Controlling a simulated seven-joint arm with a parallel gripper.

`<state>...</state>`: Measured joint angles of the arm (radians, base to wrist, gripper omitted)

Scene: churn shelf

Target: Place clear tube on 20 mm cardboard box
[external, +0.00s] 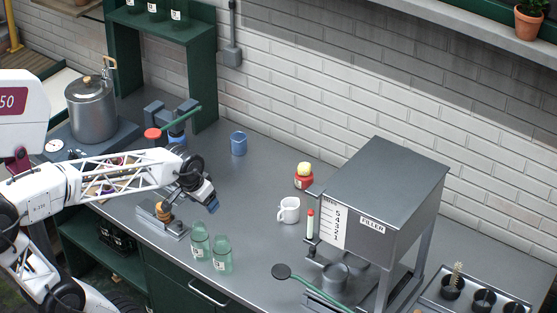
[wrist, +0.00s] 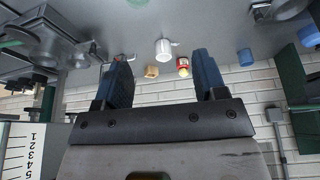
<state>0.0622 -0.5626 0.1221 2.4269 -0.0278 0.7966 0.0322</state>
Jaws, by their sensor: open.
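My gripper (external: 211,204) is open and empty above the counter, over the two green glass bottles, in the external view. In the wrist view its two blue fingers (wrist: 163,62) stand wide apart with nothing between them. A small tan block (wrist: 151,71), which looks like the cardboard box, sits far beyond the fingers near the brick wall in the wrist view, which is upside down. I cannot make out this box in the external view. I cannot pick out a clear tube with certainty in either view.
Two green bottles (external: 211,249) stand at the counter's front edge. A white mug (external: 289,210), a red jar (external: 303,181) and a blue cup (external: 238,144) stand further back. The grey filler (external: 372,200) blocks the right side.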

